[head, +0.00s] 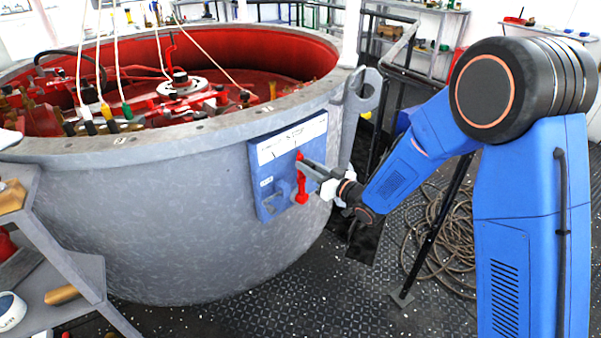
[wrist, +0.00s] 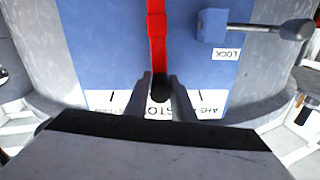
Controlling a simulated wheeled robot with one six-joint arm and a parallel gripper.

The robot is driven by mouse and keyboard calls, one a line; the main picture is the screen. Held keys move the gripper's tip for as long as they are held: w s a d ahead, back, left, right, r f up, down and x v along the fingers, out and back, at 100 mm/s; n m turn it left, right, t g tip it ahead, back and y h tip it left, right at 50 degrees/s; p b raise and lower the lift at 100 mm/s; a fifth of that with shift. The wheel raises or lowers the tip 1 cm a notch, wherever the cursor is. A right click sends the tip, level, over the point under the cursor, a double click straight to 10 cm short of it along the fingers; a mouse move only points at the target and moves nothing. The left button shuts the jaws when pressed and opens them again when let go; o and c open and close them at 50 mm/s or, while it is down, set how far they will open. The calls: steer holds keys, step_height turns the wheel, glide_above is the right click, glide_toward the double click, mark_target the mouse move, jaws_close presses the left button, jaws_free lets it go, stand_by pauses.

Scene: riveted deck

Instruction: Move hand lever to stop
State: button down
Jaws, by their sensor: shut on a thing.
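The red hand lever (head: 301,180) is on a blue panel (head: 263,209) fixed to the side of a big grey drum. The lever stands nearly upright. In the wrist view, which shows the panel upside down, the lever (wrist: 157,40) runs straight to a black knob (wrist: 161,94). My gripper (wrist: 162,88) is shut on the knob, one finger on each side. The knob lies in front of the word STOP on the white scale strip (wrist: 98,100), between two black tick marks. The knob and fingers hide part of the lettering. My gripper also shows in the head view (head: 308,170).
A lock handle (wrist: 265,29) with a grey knob sticks out beside the lever, next to a LOCK label (wrist: 226,54). Coiled rope (head: 440,240) lies on the deck at the right.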

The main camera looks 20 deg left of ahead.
steer(key=shift+w+d+m, duration=0.25)
steer(key=shift+w+m, duration=0.05)
steer(key=shift+w, duration=0.1)
steer(key=c, duration=1.6)
jaws_free()
steer(key=shift+o, duration=0.2)
steer(key=v, duration=1.7)
steer(key=shift+d, duration=0.2)
steer(key=shift+f, duration=0.1)
